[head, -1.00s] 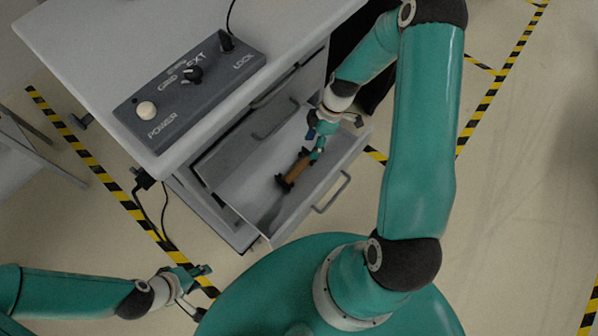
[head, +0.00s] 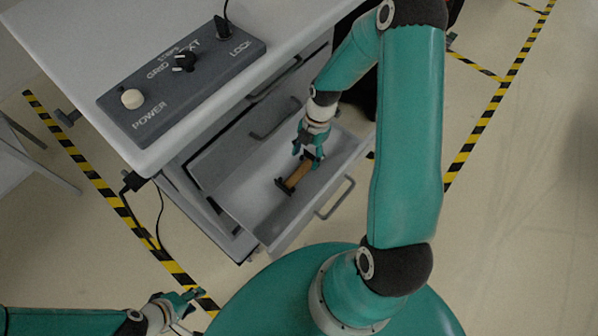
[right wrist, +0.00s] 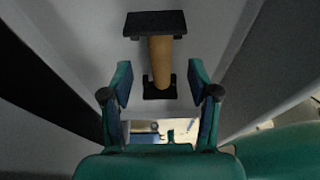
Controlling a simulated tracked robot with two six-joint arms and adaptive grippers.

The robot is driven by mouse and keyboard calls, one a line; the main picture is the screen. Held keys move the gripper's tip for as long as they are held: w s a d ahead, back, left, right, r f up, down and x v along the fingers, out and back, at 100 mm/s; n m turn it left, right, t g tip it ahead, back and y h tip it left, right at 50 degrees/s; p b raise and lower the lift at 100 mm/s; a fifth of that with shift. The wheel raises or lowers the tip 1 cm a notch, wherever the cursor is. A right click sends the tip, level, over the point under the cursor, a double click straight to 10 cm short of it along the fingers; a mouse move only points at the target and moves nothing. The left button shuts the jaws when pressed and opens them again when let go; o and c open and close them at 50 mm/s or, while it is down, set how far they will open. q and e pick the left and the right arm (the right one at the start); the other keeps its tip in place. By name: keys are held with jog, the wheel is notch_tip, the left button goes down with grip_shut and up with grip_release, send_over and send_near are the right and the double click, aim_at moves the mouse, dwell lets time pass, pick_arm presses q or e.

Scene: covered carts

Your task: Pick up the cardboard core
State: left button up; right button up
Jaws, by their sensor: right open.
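The cardboard core (head: 298,174) is a short brown cylinder with black square end pieces. It lies in the open drawer (head: 232,196) of the grey cabinet. In the right wrist view the core (right wrist: 161,58) runs away from me, its far end piece at the top and its near one level with my fingertips. My right gripper (head: 308,156) is open and empty, at the core's upper right end. In the right wrist view its fingers (right wrist: 160,82) stand on either side of the core's near end, with gaps. My left gripper (head: 187,298) is at lower left, away from the drawer; its jaws are too small to read.
A grey control box (head: 180,75) with knobs and a POWER button sits on the white cabinet top (head: 80,45). Yellow-black floor tape (head: 110,200) runs along the left. Open floor lies at right.

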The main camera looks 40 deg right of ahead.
aim_at(299, 172)
jog(key=shift+s+a+f, duration=0.1)
jog(key=shift+a, duration=0.95)
jog(key=x, duration=0.4)
jog(key=shift+f+b, duration=0.4)
jog(key=shift+f, duration=0.05)
jog(key=c, duration=0.9)
